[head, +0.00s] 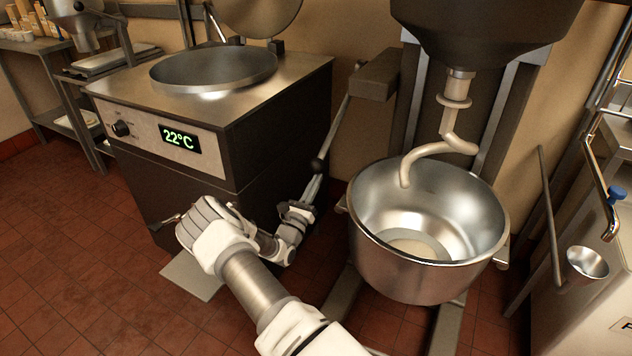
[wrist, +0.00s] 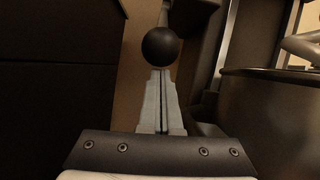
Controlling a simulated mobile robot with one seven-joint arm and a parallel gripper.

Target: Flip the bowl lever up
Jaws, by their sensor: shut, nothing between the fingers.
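The bowl lever (head: 337,126) is a thin rod that slopes down and left from a dark box on the mixer and ends in a black ball knob (head: 317,165). The steel mixer bowl (head: 420,275) stands to the right of it. My gripper (head: 317,178) is shut, with its fingertips just below the knob. In the wrist view, the closed fingers (wrist: 160,75) point at the black knob (wrist: 161,46), which stands at their tips. I cannot tell whether they touch. The rod behind the knob is mostly hidden in the wrist view.
A steel kettle unit (head: 180,140) with a 22°C display stands close to the left of my gripper. A spiral hook (head: 445,148) hangs into the bowl. A ladle (head: 587,264) is at the right. Open tiled floor (head: 70,270) lies at the left.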

